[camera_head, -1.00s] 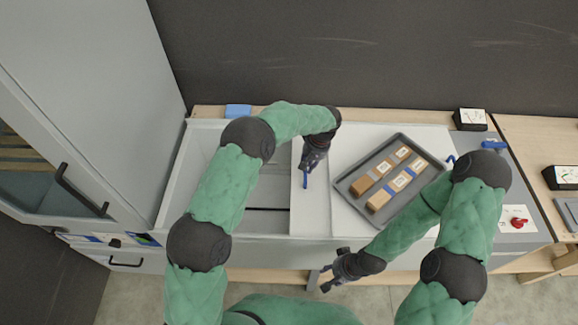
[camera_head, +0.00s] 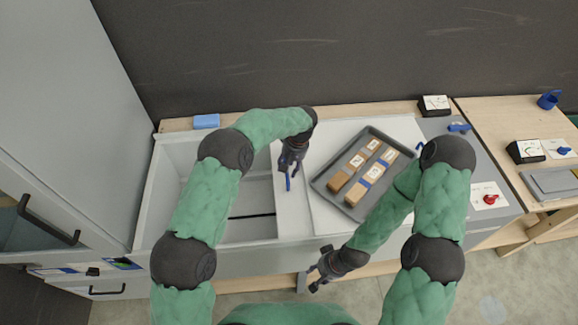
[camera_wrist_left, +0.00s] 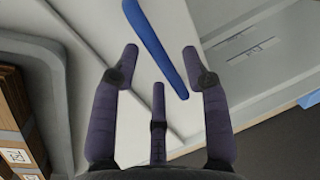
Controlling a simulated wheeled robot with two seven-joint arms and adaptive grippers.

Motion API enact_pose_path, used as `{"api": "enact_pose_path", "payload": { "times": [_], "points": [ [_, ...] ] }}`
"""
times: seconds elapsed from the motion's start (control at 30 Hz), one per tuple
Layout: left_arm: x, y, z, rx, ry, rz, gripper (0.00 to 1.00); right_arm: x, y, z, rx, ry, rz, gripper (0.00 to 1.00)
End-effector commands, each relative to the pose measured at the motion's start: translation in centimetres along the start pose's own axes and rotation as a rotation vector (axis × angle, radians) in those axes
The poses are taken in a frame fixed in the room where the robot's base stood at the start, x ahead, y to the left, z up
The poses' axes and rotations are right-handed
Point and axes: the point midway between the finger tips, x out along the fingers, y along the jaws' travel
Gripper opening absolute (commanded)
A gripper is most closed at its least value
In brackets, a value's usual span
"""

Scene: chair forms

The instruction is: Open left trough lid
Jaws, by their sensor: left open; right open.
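The left trough (camera_head: 160,180) shows its grey inside, uncovered over most of its width. Its pale lid (camera_head: 293,222) shows as a narrow strip at the trough's right side, beside the white surface under the tray. A blue bar handle (camera_head: 289,183) is on the lid. My left gripper (camera_head: 289,172) is at this handle, pointing down. In the left wrist view the blue handle (camera_wrist_left: 155,45) lies slanted between and beyond the open fingertips (camera_wrist_left: 160,55), with gaps on both sides. My right gripper (camera_head: 316,280) is open and empty in front of the counter.
A dark grey tray (camera_head: 322,184) with several brown boxes lies right of the lid. A blue block (camera_head: 206,121) is on the back ledge. A red knob (camera_head: 490,199) is at the right. A grey cabinet (camera_head: 70,120) stands at the left.

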Motion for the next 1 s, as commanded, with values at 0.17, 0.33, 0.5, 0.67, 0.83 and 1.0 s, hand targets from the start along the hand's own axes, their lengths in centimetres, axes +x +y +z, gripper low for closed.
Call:
{"api": "enact_pose_path", "payload": {
  "times": [0.17,0.33,0.5,0.67,0.83,1.0],
  "points": [
    [-0.7,0.0,-0.1,0.0,0.002,0.001,0.46,0.0,0.0,0.0,0.0,0.0,0.0,0.42],
    [-3.3,0.0,-0.1,-0.001,0.004,0.003,0.46,0.0,0.0,0.0,0.0,0.0,0.0,0.42],
    [-6.7,0.1,-0.1,-0.001,0.004,0.002,0.46,0.0,0.0,0.0,0.0,0.0,0.0,0.42],
    [-9.5,0.1,-0.1,0.001,0.003,0.002,0.46,0.0,0.0,0.0,0.0,0.0,0.0,0.42],
    [-11.3,0.0,-0.1,0.0,0.001,0.0,0.46,0.0,0.0,0.0,0.0,0.0,0.0,0.42],
    [-12.0,0.0,0.0,0.0,0.0,0.001,0.46,0.0,0.0,0.0,0.0,0.0,0.0,0.42]
  ]
}}
